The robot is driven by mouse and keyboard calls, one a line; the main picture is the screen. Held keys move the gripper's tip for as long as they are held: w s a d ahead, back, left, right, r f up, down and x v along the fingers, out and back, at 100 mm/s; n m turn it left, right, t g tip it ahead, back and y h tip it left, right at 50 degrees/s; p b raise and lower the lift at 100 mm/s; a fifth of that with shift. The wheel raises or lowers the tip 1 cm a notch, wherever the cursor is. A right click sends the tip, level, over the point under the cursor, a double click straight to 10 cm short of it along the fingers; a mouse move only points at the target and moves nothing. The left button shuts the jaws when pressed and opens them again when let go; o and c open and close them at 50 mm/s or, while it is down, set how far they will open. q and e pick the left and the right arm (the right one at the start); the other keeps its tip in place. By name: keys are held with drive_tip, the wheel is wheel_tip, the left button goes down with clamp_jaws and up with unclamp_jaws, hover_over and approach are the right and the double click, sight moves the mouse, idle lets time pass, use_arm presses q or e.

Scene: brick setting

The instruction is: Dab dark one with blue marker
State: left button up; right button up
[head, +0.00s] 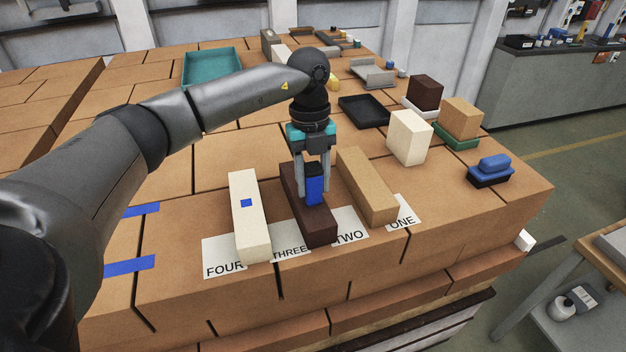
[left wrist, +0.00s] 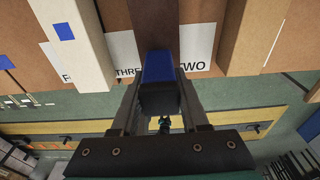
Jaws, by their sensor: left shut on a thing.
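My left gripper (head: 314,190) is shut on the blue marker (head: 314,184) and holds it upright over the dark brick (head: 318,228). The marker's lower end is at or just above the brick's top; I cannot tell if it touches. The dark brick lies by the label THREE. In the left wrist view the blue marker (left wrist: 159,75) sits between the fingers, with the dark brick (left wrist: 155,22) beyond it. Any mark under the marker is hidden. A cream brick (head: 250,225) with a blue square on top lies to the left. A tan brick (head: 367,188) lies to the right.
Paper labels lie along the front edge, such as FOUR (head: 224,258) and ONE (head: 404,215). A blue stamp-like block (head: 490,168) sits at the right. A black tray (head: 363,111), a cream block (head: 409,137) and a teal tray (head: 211,66) stand farther back.

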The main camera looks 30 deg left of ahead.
sight(313, 169)
use_arm(q)
drive_tip(key=shift+f, duration=0.5)
drive_tip(key=shift+f, duration=0.1)
idle(1.3)
wheel_tip(313, 169, up, 7)
drive_tip(key=p, duration=0.5)
drive_tip(key=shift+p, duration=0.4)
